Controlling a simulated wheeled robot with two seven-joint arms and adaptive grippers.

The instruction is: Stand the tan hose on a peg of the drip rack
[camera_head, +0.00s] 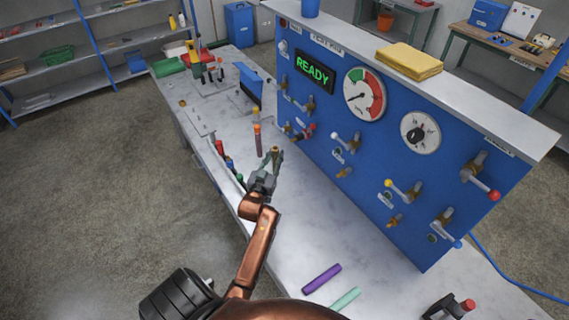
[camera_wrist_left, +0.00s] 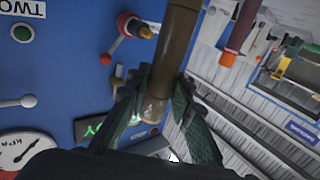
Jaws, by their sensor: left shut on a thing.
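My left gripper (camera_head: 272,164) is shut on the tan hose, above the bench in front of the blue panel. Only a small brown end of the tan hose (camera_head: 275,151) shows past the fingers in the head view. In the left wrist view the tan hose (camera_wrist_left: 178,45) runs between the two dark green fingers of my left gripper (camera_wrist_left: 153,105), its paler end showing between them. A low row of red, blue and green upright pieces (camera_head: 228,163) along the bench's left edge may be the drip rack; I cannot tell whether any peg is bare.
A reddish hose with an orange end (camera_head: 257,141) is just beyond my left gripper. The blue panel (camera_head: 350,130) with levers and taps stands close on the right. A purple hose (camera_head: 321,278) and a mint hose (camera_head: 345,299) lie on the near bench.

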